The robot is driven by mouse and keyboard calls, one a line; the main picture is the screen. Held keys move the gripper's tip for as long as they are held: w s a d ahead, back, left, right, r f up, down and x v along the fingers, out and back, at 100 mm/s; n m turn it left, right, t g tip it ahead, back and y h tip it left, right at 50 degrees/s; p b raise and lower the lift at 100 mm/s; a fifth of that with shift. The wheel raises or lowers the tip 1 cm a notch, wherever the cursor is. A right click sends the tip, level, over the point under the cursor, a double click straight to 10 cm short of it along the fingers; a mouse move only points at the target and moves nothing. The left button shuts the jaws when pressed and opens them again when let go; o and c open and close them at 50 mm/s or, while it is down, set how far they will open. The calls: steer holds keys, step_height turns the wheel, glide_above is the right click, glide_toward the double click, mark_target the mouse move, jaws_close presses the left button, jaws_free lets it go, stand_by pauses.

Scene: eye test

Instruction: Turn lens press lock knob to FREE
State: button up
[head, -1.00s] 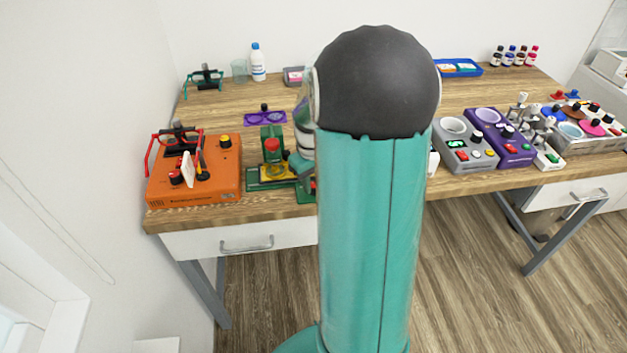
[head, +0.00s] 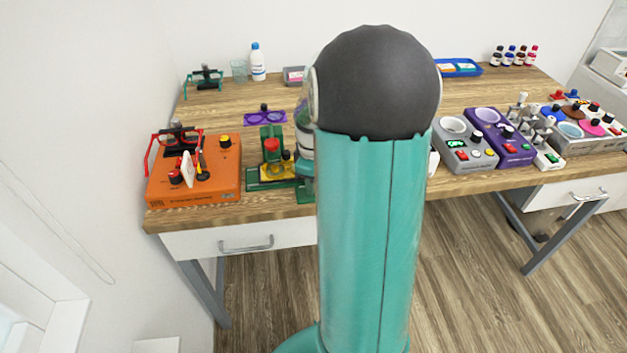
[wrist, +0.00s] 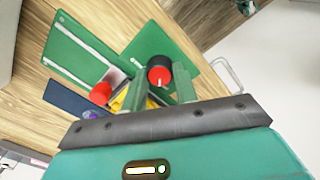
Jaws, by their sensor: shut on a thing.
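The lens press (head: 270,171) is a green frame with a red cap and a yellow block, near the front edge of the table in the head view. In the wrist view a dark knob with a red face and a white pointer line (wrist: 159,76) sits between the fingertips of my gripper (wrist: 158,84). My gripper is shut on this knob. The press's red cap (wrist: 100,93) and a bit of yellow show just left of the fingers. In the head view my arm hides most of my gripper and this knob. No FREE marking is readable.
Grey (head: 467,157) and purple (head: 507,147) devices stand to the right. The table's front edge is close to the press.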

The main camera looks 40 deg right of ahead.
steer(key=o, duration=1)
steer(key=r, duration=1.4)
steer(key=shift+s+a, duration=0.1)
steer(key=shift+a, duration=0.15)
steer(key=shift+f, duration=0.1)
